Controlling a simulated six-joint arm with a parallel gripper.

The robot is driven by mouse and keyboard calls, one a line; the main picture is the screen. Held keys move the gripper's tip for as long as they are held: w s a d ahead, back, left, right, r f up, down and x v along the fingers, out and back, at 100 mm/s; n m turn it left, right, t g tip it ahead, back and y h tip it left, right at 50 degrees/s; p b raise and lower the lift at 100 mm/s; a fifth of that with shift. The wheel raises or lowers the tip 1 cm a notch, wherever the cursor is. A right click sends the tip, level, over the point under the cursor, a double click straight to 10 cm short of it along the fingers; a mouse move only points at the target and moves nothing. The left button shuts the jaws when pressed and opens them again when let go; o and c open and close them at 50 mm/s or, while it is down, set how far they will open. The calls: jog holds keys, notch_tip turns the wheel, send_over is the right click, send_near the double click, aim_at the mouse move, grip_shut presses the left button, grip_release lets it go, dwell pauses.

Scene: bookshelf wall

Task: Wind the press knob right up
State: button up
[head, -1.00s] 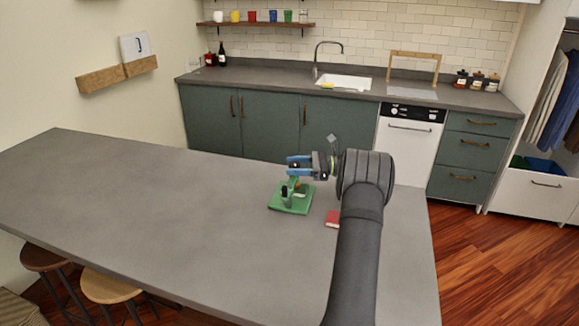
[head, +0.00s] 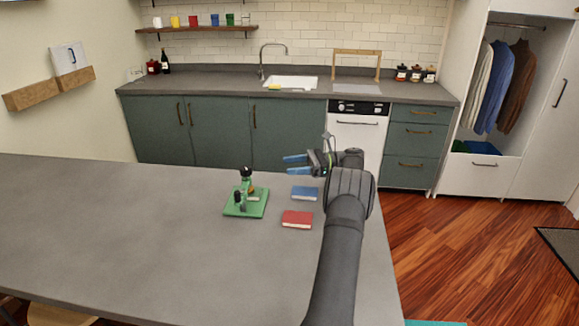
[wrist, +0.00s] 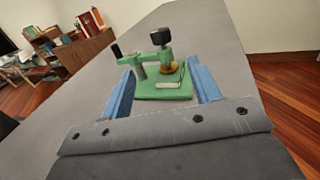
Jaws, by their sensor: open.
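The small green press (head: 254,209) stands upright on the grey counter in the head view, with a dark knob (head: 246,172) on top. In the wrist view the press (wrist: 163,88) shows straight ahead between the fingers. There its black knob (wrist: 160,37) sits at the top, and a black handle sticks up from an arm on the left. My gripper (head: 296,164) has blue fingers, is open and empty, and hangs to the right of the press, apart from it. Both fingers (wrist: 160,74) show in the wrist view, one on each side.
A blue book (head: 305,193) and a red book (head: 297,219) lie on the counter right of the press, close to my arm. The grey counter (head: 120,225) is clear to the left. The kitchen units with sink and dishwasher stand beyond a gap.

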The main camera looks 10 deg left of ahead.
jog(key=m+t, duration=0.6)
jog(key=t, duration=0.3)
send_near(245, 167)
jog(key=x, duration=0.9)
jog(key=shift+a+f, duration=0.3)
jog(key=shift+a, duration=0.1)
jog(key=c, duration=1)
